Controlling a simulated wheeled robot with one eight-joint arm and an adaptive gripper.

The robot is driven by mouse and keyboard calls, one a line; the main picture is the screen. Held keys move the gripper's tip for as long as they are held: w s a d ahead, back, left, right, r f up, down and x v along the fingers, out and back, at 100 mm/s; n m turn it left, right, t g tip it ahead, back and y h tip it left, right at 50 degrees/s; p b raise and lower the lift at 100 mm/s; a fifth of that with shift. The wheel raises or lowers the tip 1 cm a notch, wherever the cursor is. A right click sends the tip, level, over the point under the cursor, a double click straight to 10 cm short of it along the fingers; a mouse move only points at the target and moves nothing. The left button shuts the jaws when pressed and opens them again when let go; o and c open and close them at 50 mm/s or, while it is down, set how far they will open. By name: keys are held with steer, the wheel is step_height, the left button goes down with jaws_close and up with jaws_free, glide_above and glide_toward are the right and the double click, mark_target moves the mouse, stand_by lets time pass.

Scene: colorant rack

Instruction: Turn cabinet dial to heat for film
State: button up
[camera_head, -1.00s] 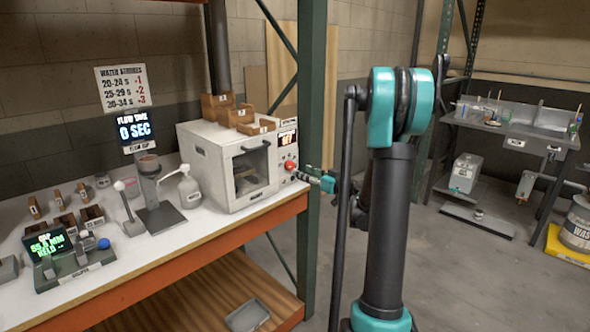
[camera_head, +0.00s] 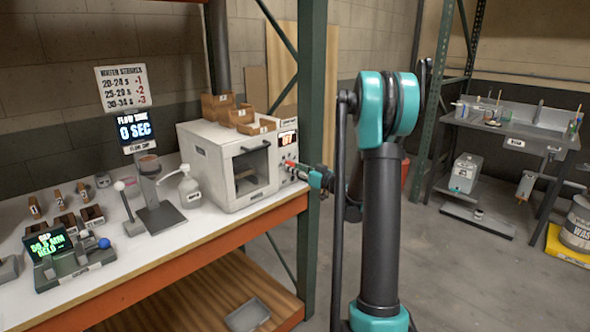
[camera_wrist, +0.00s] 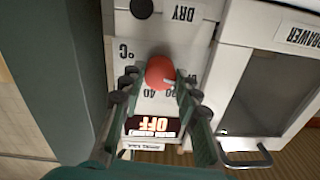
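The white drying cabinet (camera_head: 222,172) stands at the right end of the bench. Its red dial (camera_wrist: 160,72) is on the front panel, with °C and numbers such as 30 and 40 around it. The lit display (camera_wrist: 155,125) appears upside down in the wrist view and reads OFF. My gripper (camera_wrist: 159,78) is open, with one finger on each side of the dial; a gap seems to show beside each fingertip. In the head view my gripper (camera_head: 304,170) is at the panel and partly covers the dial.
A black knob (camera_wrist: 142,8) lies by the DRY label. The cabinet's windowed door and handle (camera_wrist: 247,160) are beside the panel. A green rack post (camera_head: 312,100) stands close by the gripper. Wooden boxes (camera_head: 238,117) sit on the cabinet.

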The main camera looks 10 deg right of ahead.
steer(key=c, duration=0.4)
steer(key=shift+m, duration=0.4)
steer(key=m, duration=2.6)
steer(key=shift+f+t, duration=0.1)
steer(key=shift+t, duration=0.2)
steer(key=shift+m, duration=0.5)
